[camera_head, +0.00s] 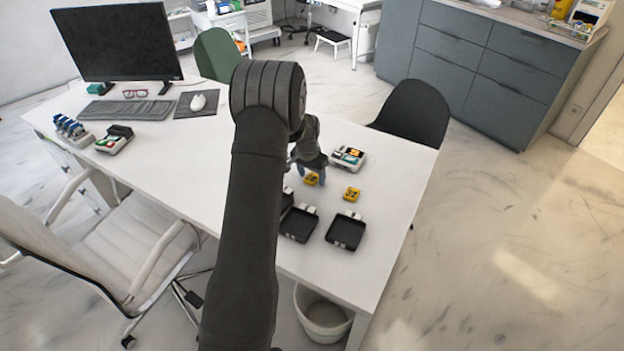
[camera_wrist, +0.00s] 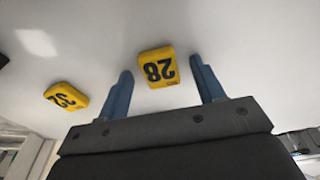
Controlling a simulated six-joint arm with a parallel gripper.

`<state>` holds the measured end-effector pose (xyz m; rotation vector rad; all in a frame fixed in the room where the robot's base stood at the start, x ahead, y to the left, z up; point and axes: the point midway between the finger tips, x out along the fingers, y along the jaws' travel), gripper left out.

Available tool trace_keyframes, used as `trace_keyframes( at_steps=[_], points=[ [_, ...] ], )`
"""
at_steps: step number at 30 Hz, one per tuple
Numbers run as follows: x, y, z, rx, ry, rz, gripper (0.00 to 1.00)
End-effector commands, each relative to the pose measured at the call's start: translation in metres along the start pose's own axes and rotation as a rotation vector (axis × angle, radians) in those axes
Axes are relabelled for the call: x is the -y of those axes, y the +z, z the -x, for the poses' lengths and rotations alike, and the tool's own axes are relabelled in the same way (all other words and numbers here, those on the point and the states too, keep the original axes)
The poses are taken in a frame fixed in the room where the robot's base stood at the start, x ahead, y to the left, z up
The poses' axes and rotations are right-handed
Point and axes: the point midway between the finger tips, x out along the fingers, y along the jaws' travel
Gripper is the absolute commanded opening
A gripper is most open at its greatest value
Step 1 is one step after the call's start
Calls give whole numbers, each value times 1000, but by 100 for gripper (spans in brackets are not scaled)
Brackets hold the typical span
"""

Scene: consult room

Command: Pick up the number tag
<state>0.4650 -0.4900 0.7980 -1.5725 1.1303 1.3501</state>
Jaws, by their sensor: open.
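A yellow number tag marked 28 (camera_wrist: 157,68) lies on the white desk, between and just beyond my gripper's two blue fingers in the wrist view. It also shows in the head view (camera_head: 311,179), partly covered by my gripper. A second yellow number tag marked 32 (camera_wrist: 67,96) lies apart to the left in the wrist view; it is at the right in the head view (camera_head: 352,194). My gripper (camera_wrist: 165,90) is open and empty, above the desk; its fingers also show in the head view (camera_head: 311,172).
Black trays (camera_head: 345,232) stand near the desk's front edge, one partly hidden by my arm. A dark chair (camera_head: 414,112) is beyond the desk (camera_head: 395,165). A monitor (camera_head: 117,42) and keyboard stand left.

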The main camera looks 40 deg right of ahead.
Motion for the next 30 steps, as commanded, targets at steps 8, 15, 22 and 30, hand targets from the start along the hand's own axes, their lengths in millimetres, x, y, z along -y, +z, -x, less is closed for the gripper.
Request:
trace_keyframes(
  at_steps=[8,15,22,30],
  points=[
    [0,0,1,-1,0,0,36],
    [0,0,1,-1,-1,0,14],
    [0,-1,5,-2,-1,0,14],
    [1,-7,40,-2,-2,0,14]
  ],
)
